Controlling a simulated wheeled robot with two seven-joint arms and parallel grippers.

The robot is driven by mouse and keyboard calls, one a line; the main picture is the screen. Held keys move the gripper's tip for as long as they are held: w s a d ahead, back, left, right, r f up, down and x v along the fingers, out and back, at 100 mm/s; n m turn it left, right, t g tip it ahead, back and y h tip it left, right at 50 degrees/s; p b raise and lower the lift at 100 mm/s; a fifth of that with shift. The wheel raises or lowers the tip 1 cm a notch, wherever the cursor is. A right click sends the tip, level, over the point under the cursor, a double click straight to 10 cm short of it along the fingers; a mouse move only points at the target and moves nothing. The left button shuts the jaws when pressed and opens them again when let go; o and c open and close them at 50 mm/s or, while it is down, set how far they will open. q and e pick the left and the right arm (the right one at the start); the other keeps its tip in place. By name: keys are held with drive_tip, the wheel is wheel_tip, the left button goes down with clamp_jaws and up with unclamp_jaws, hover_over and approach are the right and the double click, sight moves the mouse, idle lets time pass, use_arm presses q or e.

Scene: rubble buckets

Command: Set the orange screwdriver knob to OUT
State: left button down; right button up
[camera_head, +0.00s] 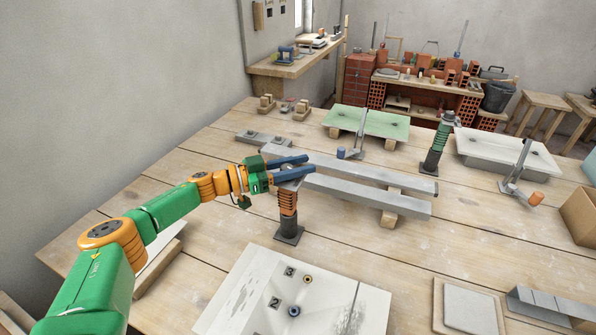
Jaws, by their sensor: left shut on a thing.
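An orange and dark upright tool (288,203), which looks like the orange screwdriver, stands on a dark square base in the middle of the table. Its grey top piece (291,184) is partly hidden by my left gripper. My left gripper (308,165) comes in from the left with its two dark blue fingers around the tool's top. It is shut on that top, the knob end. I cannot read any OUT marking or the knob's setting. My right gripper is not in view.
Grey metal bars (360,190) on wooden blocks lie just behind the tool. A similar green tool (438,145) stands to the right. A white panel (325,290) with numbered holes lies in front. A lever with an orange end (537,198) stands at far right.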

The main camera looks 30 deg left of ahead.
use_arm(q)
drive_tip(key=shift+d+m+g+h+b, duration=0.1)
drive_tip(key=shift+m+g+h+b, duration=0.2)
drive_tip(key=shift+g, duration=0.1)
drive_tip(key=shift+s, duration=0.1)
drive_tip(key=c, duration=0.5)
unclamp_jaws()
drive_tip(key=b+v, duration=0.2)
drive_tip(key=v, duration=0.5)
drive_tip(key=shift+f, duration=0.1)
